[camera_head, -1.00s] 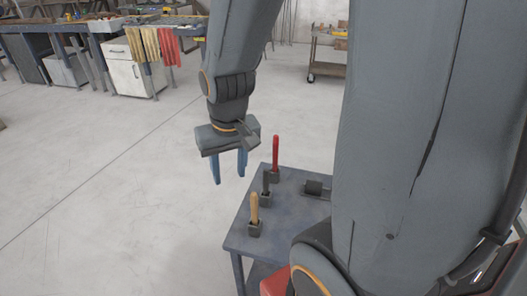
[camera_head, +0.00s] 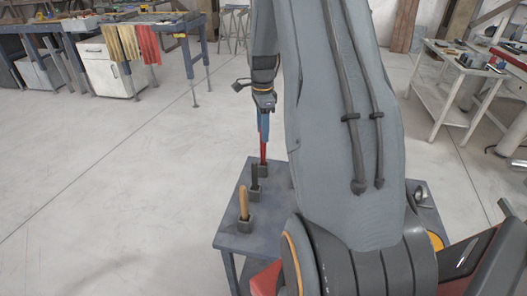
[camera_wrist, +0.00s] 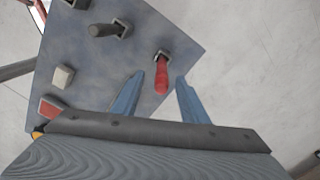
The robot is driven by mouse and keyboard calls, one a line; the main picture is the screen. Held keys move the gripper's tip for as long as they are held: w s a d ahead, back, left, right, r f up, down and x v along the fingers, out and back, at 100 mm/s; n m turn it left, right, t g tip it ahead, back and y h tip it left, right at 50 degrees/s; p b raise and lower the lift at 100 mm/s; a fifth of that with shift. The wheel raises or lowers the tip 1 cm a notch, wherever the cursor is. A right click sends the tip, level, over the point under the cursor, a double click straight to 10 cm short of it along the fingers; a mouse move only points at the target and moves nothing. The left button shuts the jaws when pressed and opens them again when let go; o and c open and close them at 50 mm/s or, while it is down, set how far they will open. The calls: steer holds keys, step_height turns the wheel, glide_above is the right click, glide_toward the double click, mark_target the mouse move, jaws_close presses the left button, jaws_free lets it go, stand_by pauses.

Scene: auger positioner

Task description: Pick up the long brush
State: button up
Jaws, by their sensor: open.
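Three upright handles stand in small dark holders on the grey-blue table (camera_head: 229,226): red (camera_head: 264,152), black (camera_head: 255,176) and tan (camera_head: 243,203). Their lower ends are hidden, so I cannot tell which is the long brush. My gripper (camera_head: 264,126) points down over the red handle. In the wrist view the blue fingers are open, and the red handle (camera_wrist: 161,78) lies between their tips in the picture, with gaps on both sides. The black handle (camera_wrist: 103,30) is further off to the upper left.
A pale block (camera_wrist: 63,76) and a red item (camera_wrist: 50,107) are also on the table in the wrist view. My arm hides the table's right side in the head view. A workbench (camera_head: 172,18) stands at the back left and a white cart (camera_head: 433,88) at right. The floor left is clear.

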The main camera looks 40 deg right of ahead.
mark_target(263, 146)
steer(key=shift+d+f+p, duration=0.1)
steer(key=shift+f+p, duration=1.3)
steer(key=shift+f, duration=1.75)
steer(key=shift+w, duration=0.1)
steer(key=shift+c, duration=0.2)
jaws_close()
